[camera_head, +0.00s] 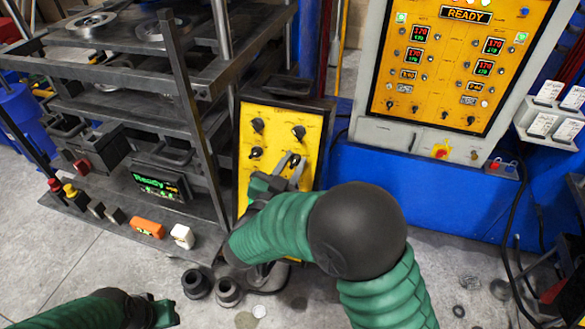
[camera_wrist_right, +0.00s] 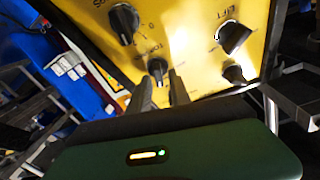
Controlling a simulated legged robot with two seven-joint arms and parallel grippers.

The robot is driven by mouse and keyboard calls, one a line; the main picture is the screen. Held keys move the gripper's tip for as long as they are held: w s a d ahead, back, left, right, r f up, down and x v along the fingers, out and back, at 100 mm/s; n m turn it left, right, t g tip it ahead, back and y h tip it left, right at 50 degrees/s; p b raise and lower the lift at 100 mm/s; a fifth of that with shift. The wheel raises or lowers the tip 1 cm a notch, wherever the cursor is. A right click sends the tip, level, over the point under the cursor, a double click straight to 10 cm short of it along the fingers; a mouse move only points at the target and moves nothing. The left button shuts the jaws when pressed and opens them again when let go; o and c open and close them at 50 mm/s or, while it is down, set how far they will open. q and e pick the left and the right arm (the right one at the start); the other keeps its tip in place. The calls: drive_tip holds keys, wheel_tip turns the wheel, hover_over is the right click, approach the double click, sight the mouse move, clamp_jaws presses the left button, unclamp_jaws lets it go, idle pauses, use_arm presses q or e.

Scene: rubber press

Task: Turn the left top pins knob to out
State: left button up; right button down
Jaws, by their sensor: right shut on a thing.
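A yellow knob panel (camera_head: 277,116) in a dark frame stands by the press, with several black knobs on it. My right gripper (camera_head: 293,164) reaches it from below and is shut on a small black knob (camera_wrist_right: 157,68) on the panel's right side, the fingers on either side of it. In the right wrist view, other black knobs (camera_wrist_right: 124,22) and (camera_wrist_right: 232,36) stand beside it.
The dark press frame (camera_head: 180,60) with a green-lit display (camera_head: 160,186) stands left of the panel. A larger control cabinet (camera_head: 452,55) reading READY stands at the right. Two black cups (camera_head: 228,291) sit on the floor below. A blue wall lies behind.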

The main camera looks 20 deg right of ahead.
drive_tip(key=m+b, duration=0.1)
drive_tip(key=m, duration=0.1)
drive_tip(key=f+m+g+b, duration=0.1)
drive_tip(key=m, duration=0.1)
drive_tip(key=shift+s+a+f+g+h+b, duration=0.1)
drive_tip(key=shift+f+g+h+b, duration=0.1)
drive_tip(key=shift+g+h+b, duration=0.1)
drive_tip(key=shift+r+m+g+b, duration=0.1)
drive_tip(key=shift+m+g+b, duration=0.4)
drive_tip(key=shift+m+b, duration=0.65)
drive_tip(key=shift+m, duration=0.45)
drive_tip(key=c, duration=1.6)
unclamp_jaws()
drive_tip(key=shift+o, duration=0.5)
drive_tip(key=shift+r+p, duration=0.15)
drive_tip(key=shift+p, duration=0.15)
drive_tip(key=shift+a+r, duration=0.1)
